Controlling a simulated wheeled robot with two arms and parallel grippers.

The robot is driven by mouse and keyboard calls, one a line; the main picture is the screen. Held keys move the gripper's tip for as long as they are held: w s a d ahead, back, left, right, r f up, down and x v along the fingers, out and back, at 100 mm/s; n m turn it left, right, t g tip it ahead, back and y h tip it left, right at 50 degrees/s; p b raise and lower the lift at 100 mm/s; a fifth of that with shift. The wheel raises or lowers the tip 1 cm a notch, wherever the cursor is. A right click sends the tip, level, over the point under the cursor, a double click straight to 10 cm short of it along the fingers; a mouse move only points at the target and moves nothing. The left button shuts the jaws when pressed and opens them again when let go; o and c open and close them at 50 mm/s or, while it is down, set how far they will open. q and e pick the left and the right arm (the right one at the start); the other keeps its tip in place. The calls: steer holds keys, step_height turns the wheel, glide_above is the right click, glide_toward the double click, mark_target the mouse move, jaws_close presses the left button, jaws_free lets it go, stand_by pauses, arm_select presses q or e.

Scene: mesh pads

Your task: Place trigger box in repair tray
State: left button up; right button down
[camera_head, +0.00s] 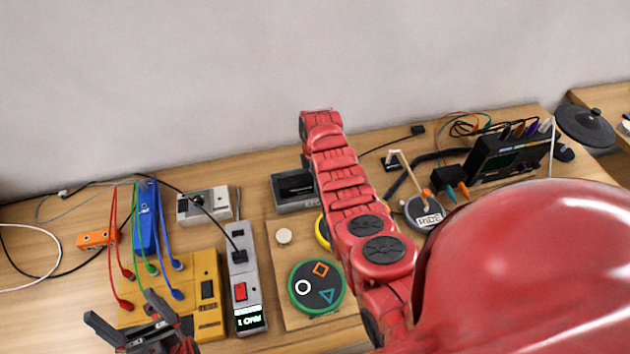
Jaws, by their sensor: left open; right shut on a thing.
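I cannot make out for certain which thing is the trigger box. A dark grey tray (283,206) with partly readable lettering on its front lies left of my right arm, near the wall; its inside is dark, and my arm covers its right end. My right arm reaches up the middle of the head view. Its gripper does not show, so neither it nor anything in it can be seen. My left gripper (120,305) is open at the bottom left, its fingers spread over the front of a yellow unit (208,290), with nothing seen between them.
A wooden board holds a round green-rimmed pad (318,287). A grey power strip (240,268), a grey box (205,204), a blue block with cables (147,218) and an orange box (97,238) crowd the left. Dark instruments (505,152) stand at the right. The wall bounds the bench.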

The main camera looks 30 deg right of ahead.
steer(key=shift+w+f, duration=0.15)
steer(key=shift+f, duration=0.55)
steer(key=shift+f, duration=0.1)
steer(key=shift+c, duration=1)
jaws_free()
